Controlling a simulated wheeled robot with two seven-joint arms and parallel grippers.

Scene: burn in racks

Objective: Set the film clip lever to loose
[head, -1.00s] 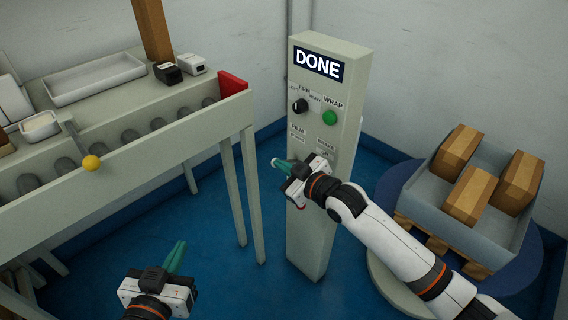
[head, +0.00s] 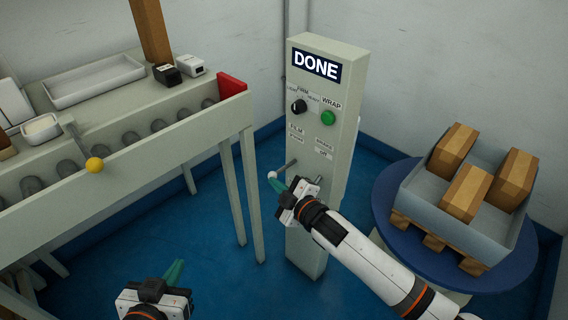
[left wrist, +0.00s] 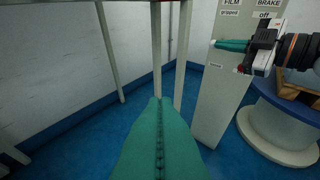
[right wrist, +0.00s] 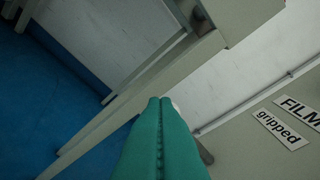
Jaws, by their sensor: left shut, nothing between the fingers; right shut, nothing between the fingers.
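The grey control post (head: 325,215) carries a FILM label with a plate below it, which reads "gripped" (right wrist: 281,130) in the right wrist view. Under these labels a grey lever (head: 286,167) sticks out to the left and ends in a pale knob (head: 272,174). My right gripper (head: 272,182) is shut and empty, its green fingertips just below the knob; I cannot tell if they touch. In the right wrist view the fingers mostly hide the knob, and part of the lever (right wrist: 204,151) shows beside them. My left gripper (head: 179,264) is shut and empty, low at the left.
A conveyor table (head: 190,133) with a yellow knob (head: 94,165) stands left of the post. A blue turntable (head: 385,195) with boxes (head: 466,193) on a pallet stands right. The post also has a selector dial (head: 299,106), a green WRAP button (head: 328,117) and a BRAKE label reading off.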

